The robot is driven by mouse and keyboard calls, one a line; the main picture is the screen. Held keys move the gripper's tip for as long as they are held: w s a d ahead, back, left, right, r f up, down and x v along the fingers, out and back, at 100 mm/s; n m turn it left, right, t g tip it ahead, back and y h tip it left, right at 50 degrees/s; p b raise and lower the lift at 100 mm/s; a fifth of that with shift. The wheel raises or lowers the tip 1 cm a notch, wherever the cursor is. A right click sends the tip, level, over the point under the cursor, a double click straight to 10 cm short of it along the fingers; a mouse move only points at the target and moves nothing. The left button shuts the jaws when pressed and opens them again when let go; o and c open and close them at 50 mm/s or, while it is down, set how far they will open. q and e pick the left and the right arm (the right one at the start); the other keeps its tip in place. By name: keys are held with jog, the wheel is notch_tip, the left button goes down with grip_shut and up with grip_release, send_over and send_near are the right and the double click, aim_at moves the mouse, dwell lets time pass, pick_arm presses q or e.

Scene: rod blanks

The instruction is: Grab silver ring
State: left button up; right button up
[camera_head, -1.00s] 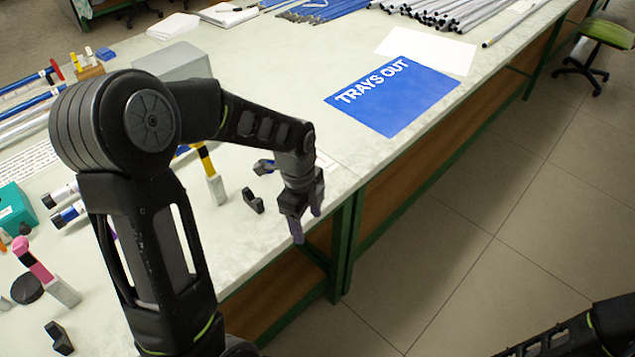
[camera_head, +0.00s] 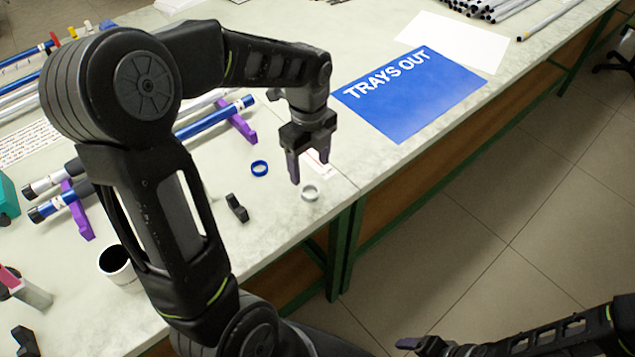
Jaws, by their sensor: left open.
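The silver ring (camera_head: 310,193) lies on the pale table near its front edge. My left gripper (camera_head: 309,166) points down with its fingers apart and nothing between them. Its tips show just above the ring in the picture; the height between them is hard to judge. A blue ring (camera_head: 260,168) lies to the left of the silver one. My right gripper (camera_head: 410,343) shows partly at the bottom, off the table; its fingers are not clear.
A black clip-like piece (camera_head: 237,208) lies left of the rings. A white mug (camera_head: 118,264) stands near the front edge. Blue-and-silver rods on purple supports (camera_head: 236,123) lie behind my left arm. A blue "TRAYS OUT" sheet (camera_head: 412,95) is to the right.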

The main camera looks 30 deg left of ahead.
aim_at(310, 195)
pick_arm(q)
jog(key=shift+s+f, duration=0.1)
jog(key=shift+f, duration=1.2)
jog(key=shift+f, duration=0.1)
notch_tip(310, 195, down, 5)
jog(key=shift+p, duration=0.5)
jog(key=shift+c, duration=0.5)
grip_shut()
